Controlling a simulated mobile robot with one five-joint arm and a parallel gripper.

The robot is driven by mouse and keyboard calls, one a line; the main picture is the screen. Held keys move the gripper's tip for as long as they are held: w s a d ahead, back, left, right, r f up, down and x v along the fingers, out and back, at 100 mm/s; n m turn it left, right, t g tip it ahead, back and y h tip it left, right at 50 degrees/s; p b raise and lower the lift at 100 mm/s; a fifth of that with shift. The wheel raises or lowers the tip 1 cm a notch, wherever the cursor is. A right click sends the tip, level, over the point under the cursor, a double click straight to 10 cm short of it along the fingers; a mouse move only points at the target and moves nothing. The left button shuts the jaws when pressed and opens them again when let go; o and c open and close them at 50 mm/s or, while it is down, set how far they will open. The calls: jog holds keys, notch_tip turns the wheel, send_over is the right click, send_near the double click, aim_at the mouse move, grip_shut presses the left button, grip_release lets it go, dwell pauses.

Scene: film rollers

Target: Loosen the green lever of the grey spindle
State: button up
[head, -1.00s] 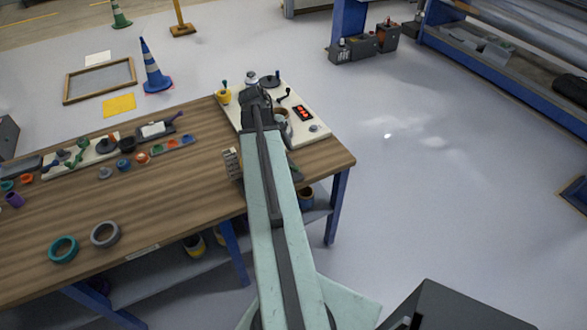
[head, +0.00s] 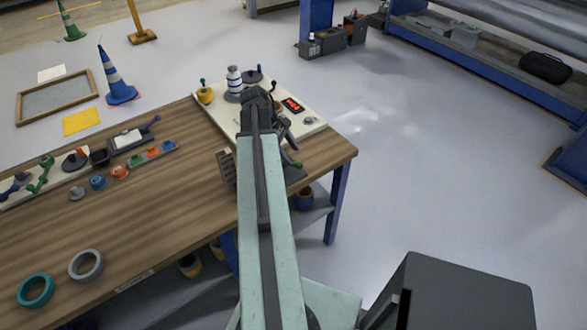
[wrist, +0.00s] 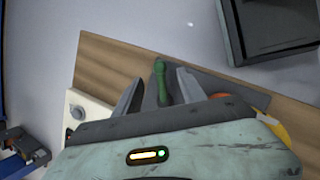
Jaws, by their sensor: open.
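The green lever (wrist: 160,80) stands out between the two open fingers of my gripper (wrist: 159,76) in the wrist view. I cannot tell whether either finger touches it. A dark grey plate (wrist: 205,84) lies beneath and beside the lever. The spindle's body is mostly hidden by my gripper. In the head view, a small green piece, likely the lever (head: 294,163), shows beside the end of my arm, near the bench's right front corner. My gripper's fingers are hard to make out there.
A white board (head: 316,126) with a red display (head: 293,105) lies behind my gripper. Several parts and two rings lie left on the wooden bench (head: 180,215).

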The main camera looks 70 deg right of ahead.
aim_at(297, 164)
jog(key=b+x, duration=0.6)
jog(key=x, duration=0.1)
jog(key=shift+w+a, duration=0.1)
jog(key=shift+w, duration=0.05)
jog(key=shift+s+f+b, duration=0.3)
jog(key=shift+f+b, duration=0.15)
jog(key=shift+b, duration=0.15)
jog(key=shift+r, duration=0.1)
grip_shut()
dwell(0.6)
